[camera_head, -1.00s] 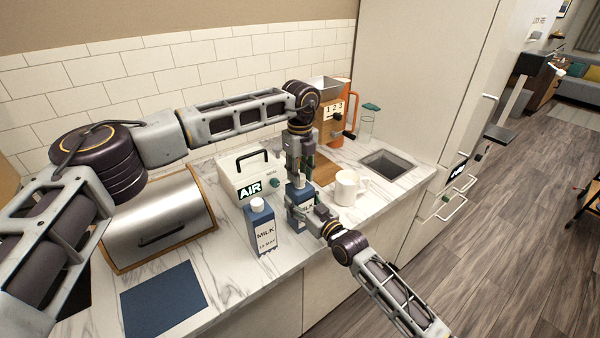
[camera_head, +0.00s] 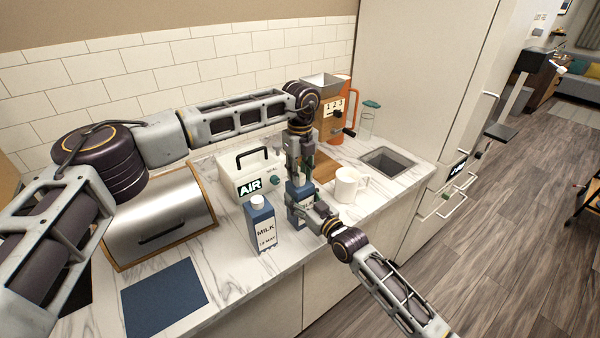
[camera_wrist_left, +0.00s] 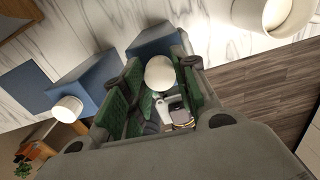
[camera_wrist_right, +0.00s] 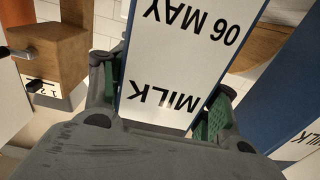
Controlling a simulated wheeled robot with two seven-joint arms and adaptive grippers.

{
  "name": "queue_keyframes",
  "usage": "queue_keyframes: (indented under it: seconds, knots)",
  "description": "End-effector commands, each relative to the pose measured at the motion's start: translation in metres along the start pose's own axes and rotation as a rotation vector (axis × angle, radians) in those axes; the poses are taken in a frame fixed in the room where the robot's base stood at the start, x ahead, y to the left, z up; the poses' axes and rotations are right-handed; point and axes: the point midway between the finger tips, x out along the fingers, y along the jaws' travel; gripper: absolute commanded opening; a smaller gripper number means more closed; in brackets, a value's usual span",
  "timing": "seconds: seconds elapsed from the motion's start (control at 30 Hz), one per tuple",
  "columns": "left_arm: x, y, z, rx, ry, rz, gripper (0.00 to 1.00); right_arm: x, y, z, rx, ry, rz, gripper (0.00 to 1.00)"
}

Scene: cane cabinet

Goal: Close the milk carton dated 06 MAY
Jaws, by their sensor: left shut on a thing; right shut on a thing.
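The milk carton (camera_head: 297,191) dated 06 MAY stands on the counter, blue and white, partly hidden by my grippers. Its printed face (camera_wrist_right: 180,60) fills the right wrist view. My right gripper (camera_head: 305,207) is shut around the carton's sides, with green pads (camera_wrist_right: 160,105) on both edges. My left gripper (camera_head: 299,172) points down over the carton's top. In the left wrist view it is shut on a round white cap (camera_wrist_left: 160,73) above the blue carton top (camera_wrist_left: 155,42). Whether the cap is fully seated cannot be told.
A second milk carton (camera_head: 262,228), with a white cap and another date, stands close on the left. A white mug (camera_head: 348,185) is close on the right. Behind are an AIR-labelled box (camera_head: 240,175) and a grinder (camera_head: 330,112). The counter's front edge is near.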

Motion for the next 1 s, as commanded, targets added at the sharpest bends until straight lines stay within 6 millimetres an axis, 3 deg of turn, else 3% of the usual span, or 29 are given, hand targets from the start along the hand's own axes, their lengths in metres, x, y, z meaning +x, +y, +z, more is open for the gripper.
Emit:
queue_keyframes:
  seconds: [1.0]
  knots:
    - [-0.0004, 0.0002, 0.0004, 0.812, -0.001, -0.001, 0.2, -0.0001, 0.0002, 0.0008, 0.0, -0.002, 0.0, 0.0]
